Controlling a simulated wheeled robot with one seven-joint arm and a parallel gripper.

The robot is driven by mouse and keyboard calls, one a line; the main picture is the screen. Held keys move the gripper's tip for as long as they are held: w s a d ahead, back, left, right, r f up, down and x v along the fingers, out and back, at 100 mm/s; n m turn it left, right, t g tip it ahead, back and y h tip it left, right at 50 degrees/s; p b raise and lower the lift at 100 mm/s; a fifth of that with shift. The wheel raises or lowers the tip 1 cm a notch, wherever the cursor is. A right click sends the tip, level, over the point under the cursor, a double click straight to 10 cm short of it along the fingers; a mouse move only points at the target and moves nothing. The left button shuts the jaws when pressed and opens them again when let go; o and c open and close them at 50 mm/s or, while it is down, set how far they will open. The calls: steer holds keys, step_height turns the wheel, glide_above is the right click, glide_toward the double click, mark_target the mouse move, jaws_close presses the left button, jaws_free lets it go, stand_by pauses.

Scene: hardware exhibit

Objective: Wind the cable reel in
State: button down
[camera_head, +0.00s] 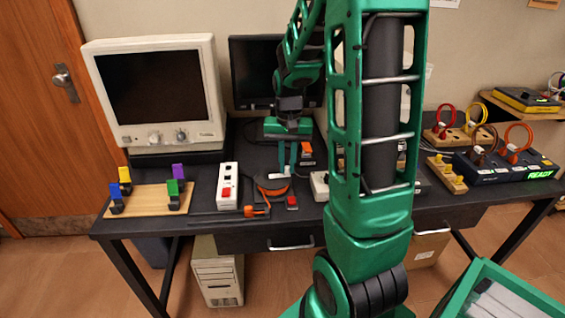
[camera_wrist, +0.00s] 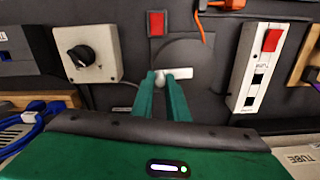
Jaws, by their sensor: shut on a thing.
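The cable reel (camera_head: 270,187) stands on the dark table, a dark round drum with orange parts. In the wrist view its dark disc (camera_wrist: 196,56) shows flat, with a pale crank bar (camera_wrist: 183,73) across it. My gripper (camera_head: 287,171) reaches down onto the reel from above. In the wrist view my green gripper (camera_wrist: 168,80) is shut on the pale knob (camera_wrist: 170,83) at the end of the crank bar. The fingers hide part of the knob and of the disc. An orange plug (camera_head: 256,211) lies just in front of the reel.
A white power strip (camera_head: 228,186) lies left of the reel. A small red-topped block (camera_head: 291,202) is close at its right. A white box with a black knob (camera_wrist: 87,53) is near too. A monitor (camera_head: 156,91) stands behind. My arm blocks the table's middle right.

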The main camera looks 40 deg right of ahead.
mark_target(285, 179)
steer(key=shift+s+a+m, duration=0.25)
steer(key=shift+a+m, duration=0.1)
steer(key=shift+m, duration=0.75)
steer(key=shift+s+a+m, duration=0.25)
steer(key=shift+a+m, duration=0.1)
steer(key=shift+m, duration=0.75)
steer(key=c, duration=1.8)
jaws_free()
steer(key=shift+a, duration=0.1)
steer(key=shift+c, duration=0.2)
steer(key=shift+o, duration=0.6)
step_height(285, 179, up, 11)
steer(key=shift+f, duration=0.15)
